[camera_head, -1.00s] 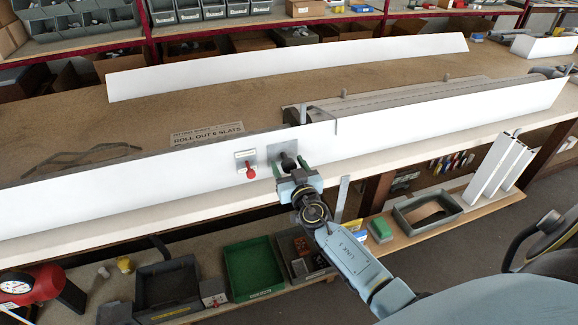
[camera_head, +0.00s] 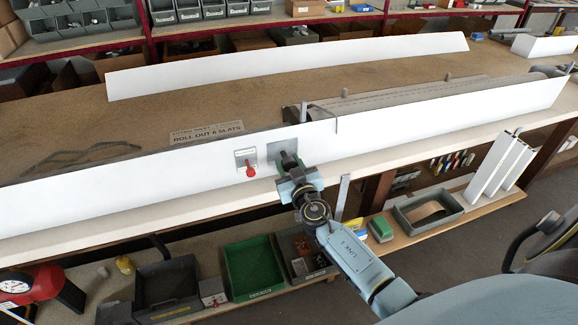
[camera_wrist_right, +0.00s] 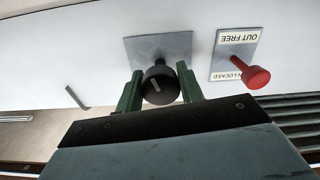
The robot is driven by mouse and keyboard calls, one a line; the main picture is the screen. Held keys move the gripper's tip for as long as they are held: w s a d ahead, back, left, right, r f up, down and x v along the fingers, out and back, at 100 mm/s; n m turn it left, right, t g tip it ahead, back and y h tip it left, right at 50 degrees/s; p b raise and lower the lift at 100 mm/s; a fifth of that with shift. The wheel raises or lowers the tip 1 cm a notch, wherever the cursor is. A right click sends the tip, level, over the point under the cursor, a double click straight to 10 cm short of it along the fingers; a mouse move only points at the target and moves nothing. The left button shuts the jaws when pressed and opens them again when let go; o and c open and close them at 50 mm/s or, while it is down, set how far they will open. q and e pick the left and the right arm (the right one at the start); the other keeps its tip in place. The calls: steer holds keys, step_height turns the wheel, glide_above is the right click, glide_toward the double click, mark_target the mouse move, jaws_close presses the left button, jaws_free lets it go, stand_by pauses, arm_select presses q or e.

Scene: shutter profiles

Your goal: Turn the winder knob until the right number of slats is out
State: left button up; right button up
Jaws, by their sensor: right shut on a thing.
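The black winder knob (camera_head: 288,157) sits on a grey plate (camera_head: 273,150) on the long white front panel (camera_head: 120,184). My right gripper (camera_head: 289,164) has its green fingers on both sides of the knob. The right wrist view shows the knob (camera_wrist_right: 159,84), with a pale mark on its face, between the fingers (camera_wrist_right: 158,91). Left of the plate in the head view is a red lever (camera_head: 250,170) on a label plate reading "OUT FREE" and "LOCKED". A sign (camera_head: 207,133) reads "ROLL OUT 6 SLATS". The grey slatted roll (camera_head: 400,99) lies behind the panel. My left gripper is out of view.
A long white strip (camera_head: 290,66) stands at the back of the brown bench. Dark bent strips (camera_head: 85,156) lie at the left. Below are a green bin (camera_head: 253,268), grey bins and a red gauge device (camera_head: 40,287). White profiles (camera_head: 497,165) lean at the right.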

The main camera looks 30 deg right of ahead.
steer(key=n+b, duration=0.1)
steer(key=n, duration=0.2)
steer(key=n+b, duration=0.1)
steer(key=n, duration=0.8)
steer(key=shift+d+n, duration=0.1)
steer(key=shift+n, duration=0.2)
steer(key=n, duration=0.3)
steer(key=shift+r+n, duration=0.1)
steer(key=shift+n, duration=0.2)
steer(key=n, duration=0.4)
steer(key=shift+n, duration=0.3)
steer(key=n+p, duration=0.1)
steer(key=n, duration=0.2)
steer(key=shift+r+n, duration=0.1)
steer(key=shift+n, duration=0.2)
steer(key=n+p, duration=0.1)
steer(key=n, duration=0.3)
steer(key=shift+n+p, duration=0.85)
steer(key=shift+n, duration=1.25)
